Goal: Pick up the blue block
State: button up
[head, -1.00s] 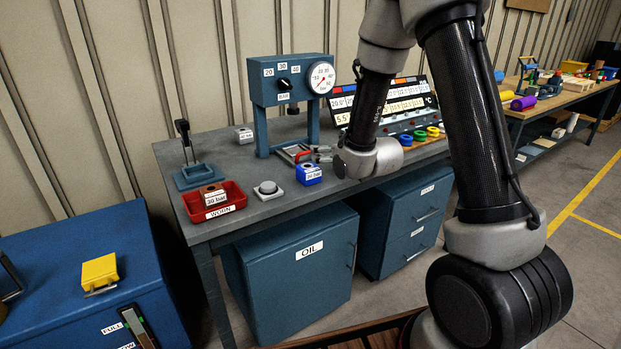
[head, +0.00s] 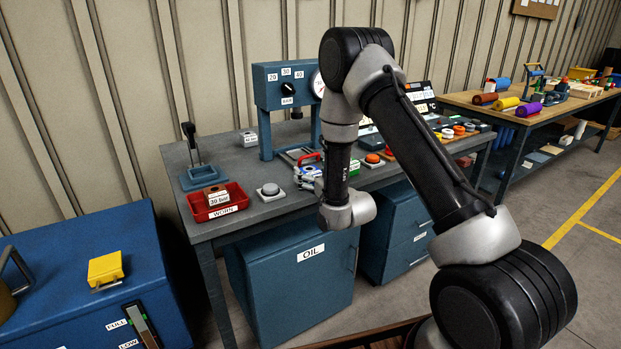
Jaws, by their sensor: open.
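My gripper (head: 304,177) is low over the front of the workbench (head: 262,211), just left of my wrist and in front of the press. Its jaws are open. The blue block is not clearly visible now; my gripper covers the place where it stood, right of the grey round button (head: 269,190). I cannot tell whether the fingers are around the block or touching it.
A blue press (head: 290,82) stands behind my gripper. A red tray (head: 228,200) with a 30 bar block (head: 217,195) lies to the left.

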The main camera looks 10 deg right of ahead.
aim_at(310, 170)
jog(key=shift+w+a, duration=0.15)
jog(key=shift+w, duration=0.4)
jog(key=c, duration=1.6)
jog(key=shift+r, duration=0.15)
notch_tip(310, 170, up, 10)
jog(key=shift+f, duration=0.1)
